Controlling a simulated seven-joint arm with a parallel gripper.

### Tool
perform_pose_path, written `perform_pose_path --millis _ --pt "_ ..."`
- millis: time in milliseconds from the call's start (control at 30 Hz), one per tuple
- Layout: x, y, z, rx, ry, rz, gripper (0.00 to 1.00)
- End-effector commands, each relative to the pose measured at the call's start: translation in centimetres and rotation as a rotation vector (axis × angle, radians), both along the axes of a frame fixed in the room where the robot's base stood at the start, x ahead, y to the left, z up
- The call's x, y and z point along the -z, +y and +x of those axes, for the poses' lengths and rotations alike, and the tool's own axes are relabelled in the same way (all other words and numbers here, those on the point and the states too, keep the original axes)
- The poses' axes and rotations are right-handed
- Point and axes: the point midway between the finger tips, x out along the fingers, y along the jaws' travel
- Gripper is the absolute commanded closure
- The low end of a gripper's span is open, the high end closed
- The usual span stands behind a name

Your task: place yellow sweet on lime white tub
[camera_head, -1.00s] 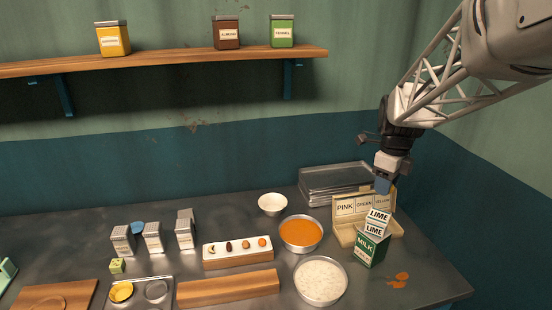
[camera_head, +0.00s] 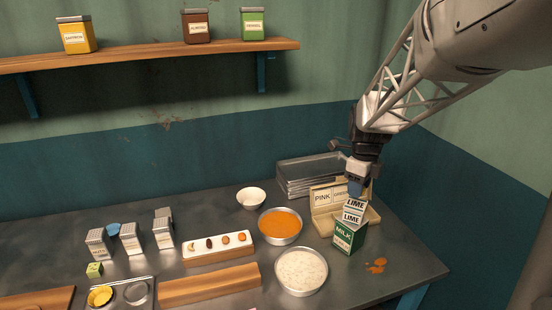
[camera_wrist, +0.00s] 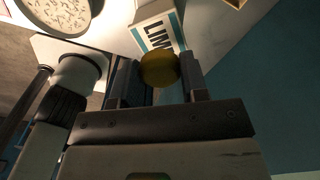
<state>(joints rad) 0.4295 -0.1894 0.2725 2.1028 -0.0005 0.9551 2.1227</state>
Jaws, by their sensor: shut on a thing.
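The yellow sweet (camera_wrist: 158,69) is a round, dull yellow piece between my gripper's fingers in the wrist view. My gripper (camera_wrist: 159,80) is shut on it. In the head view my gripper (camera_head: 355,190) points down just above the lime white tub (camera_head: 353,212), a white container with LIME labels sitting on top of the green milk carton (camera_head: 348,238). The tub also shows beyond the fingers in the wrist view (camera_wrist: 153,35). The sweet is hidden in the head view. I cannot tell whether it touches the tub.
An open box (camera_head: 322,222) labelled PINK and GREEN stands behind the carton, partly hidden by my gripper. Stacked metal trays (camera_head: 308,172) are behind it. A bowl of orange contents (camera_head: 280,226) and a pale-filled bowl (camera_head: 301,272) stand left. Orange spots (camera_head: 376,266) lie right.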

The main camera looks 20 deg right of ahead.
Motion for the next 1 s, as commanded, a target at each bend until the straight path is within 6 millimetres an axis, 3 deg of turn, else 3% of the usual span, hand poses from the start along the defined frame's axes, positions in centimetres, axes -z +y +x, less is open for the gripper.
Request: perform_pose_path --millis 333,833,867,1000 --pt "3.4 0.0 0.0 0.0 0.001 0.001 0.82" --pt "3.9 0.0 0.0 0.0 0.0 0.0 0.82" --pt "3.8 0.0 0.0 0.0 0.0 0.0 0.55" --pt "3.8 0.0 0.0 0.0 0.0 0.0 0.34"
